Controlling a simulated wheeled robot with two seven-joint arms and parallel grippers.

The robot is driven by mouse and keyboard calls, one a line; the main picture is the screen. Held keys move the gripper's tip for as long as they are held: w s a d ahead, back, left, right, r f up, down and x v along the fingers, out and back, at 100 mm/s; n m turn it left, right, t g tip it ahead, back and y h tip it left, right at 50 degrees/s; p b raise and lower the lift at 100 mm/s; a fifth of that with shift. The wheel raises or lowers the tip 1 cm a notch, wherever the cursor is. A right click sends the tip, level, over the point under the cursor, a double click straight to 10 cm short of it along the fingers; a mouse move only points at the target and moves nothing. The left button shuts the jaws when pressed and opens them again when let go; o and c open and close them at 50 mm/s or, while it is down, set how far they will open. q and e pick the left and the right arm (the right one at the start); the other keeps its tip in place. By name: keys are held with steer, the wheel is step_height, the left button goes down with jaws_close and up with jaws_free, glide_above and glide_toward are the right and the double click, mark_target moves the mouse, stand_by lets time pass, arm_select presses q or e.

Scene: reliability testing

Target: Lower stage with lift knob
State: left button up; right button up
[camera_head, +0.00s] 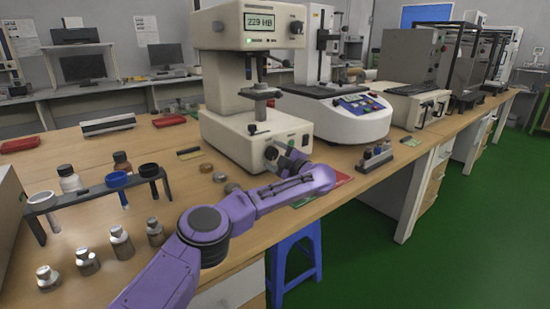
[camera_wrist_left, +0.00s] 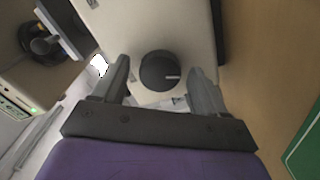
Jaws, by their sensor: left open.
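The beige hardness tester (camera_head: 225,84) stands on the bench, its display reading "229 HB". Its metal stage (camera_head: 261,92) sits on a screw column above the base. In the left wrist view, the round black lift knob (camera_wrist_left: 158,70) with a white mark is on the base's face. My left gripper (camera_head: 285,154) is at the front of the base. In the left wrist view, the open fingers of my left gripper (camera_wrist_left: 159,67) stand on either side of the knob, with gaps visible on both sides. The gripper largely hides the knob area in the head view. My right gripper is not in view.
A white round-based machine (camera_head: 335,115) stands behind to the right. A blue stool (camera_head: 295,262) stands below.

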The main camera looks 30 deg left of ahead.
arm_select(q)
steer(key=shift+a, duration=0.1)
steer(key=shift+c, duration=0.4)
steer(key=c, duration=1)
